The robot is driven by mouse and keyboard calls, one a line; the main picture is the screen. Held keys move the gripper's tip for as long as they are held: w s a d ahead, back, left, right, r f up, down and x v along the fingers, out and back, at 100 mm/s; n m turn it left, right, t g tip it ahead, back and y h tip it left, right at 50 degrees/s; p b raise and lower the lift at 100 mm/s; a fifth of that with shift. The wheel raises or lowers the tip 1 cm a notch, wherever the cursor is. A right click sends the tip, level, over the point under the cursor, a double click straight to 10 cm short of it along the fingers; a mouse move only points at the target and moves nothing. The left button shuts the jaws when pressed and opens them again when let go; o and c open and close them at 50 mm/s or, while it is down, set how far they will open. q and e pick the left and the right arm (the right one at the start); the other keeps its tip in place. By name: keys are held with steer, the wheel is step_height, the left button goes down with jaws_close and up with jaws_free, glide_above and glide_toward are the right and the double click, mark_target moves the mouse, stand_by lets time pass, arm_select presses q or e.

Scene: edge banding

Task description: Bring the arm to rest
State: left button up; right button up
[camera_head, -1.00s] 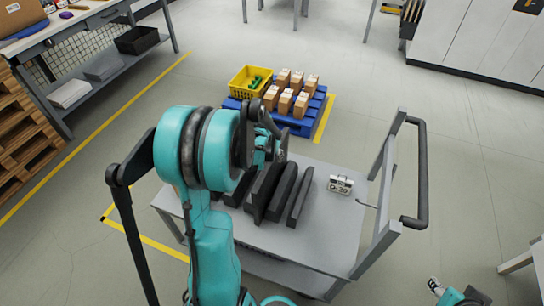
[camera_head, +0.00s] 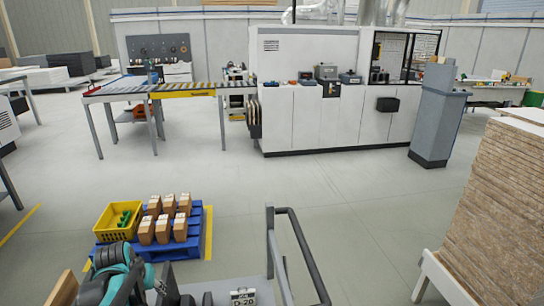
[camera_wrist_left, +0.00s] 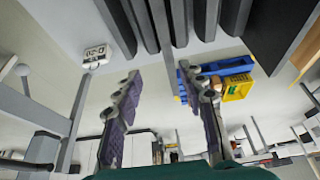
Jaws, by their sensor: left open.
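My left arm (camera_head: 113,262), teal with dark joints, shows at the bottom left of the head view. It is cut off by the lower edge, over the left end of the grey cart, and its fingertips are hard to make out there. In the left wrist view my left gripper (camera_wrist_left: 165,108) has its two purple-padded fingers spread wide apart, with nothing between them. Dark slabs (camera_wrist_left: 160,22) lie on the cart beyond the fingers in that view. My right gripper is in neither view.
The cart's handle (camera_head: 303,255) rises at bottom centre, beside a D-20 sign (camera_head: 243,297). A blue pallet (camera_head: 193,246) holds a yellow crate (camera_head: 105,225) and several cartons (camera_head: 163,231). Stacked boards (camera_head: 505,215) stand right. A white machine (camera_head: 325,120) stands behind open floor.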

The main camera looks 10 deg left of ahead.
arm_select(q)
steer(key=s+d+m+t, duration=0.1)
steer(key=s+d, duration=0.2)
steer(key=d, duration=0.4)
steer(key=s+d+r+m+t+h, duration=0.1)
steer(key=s+d, duration=0.3)
steer(key=d, duration=0.4)
steer(key=s+d+m, duration=0.1)
steer(key=s+d, duration=0.3)
steer(key=d, duration=0.3)
steer(key=shift+s+d+r+t, duration=0.15)
steer(key=shift+d+r+t, duration=0.15)
steer(key=shift+r+t, duration=0.1)
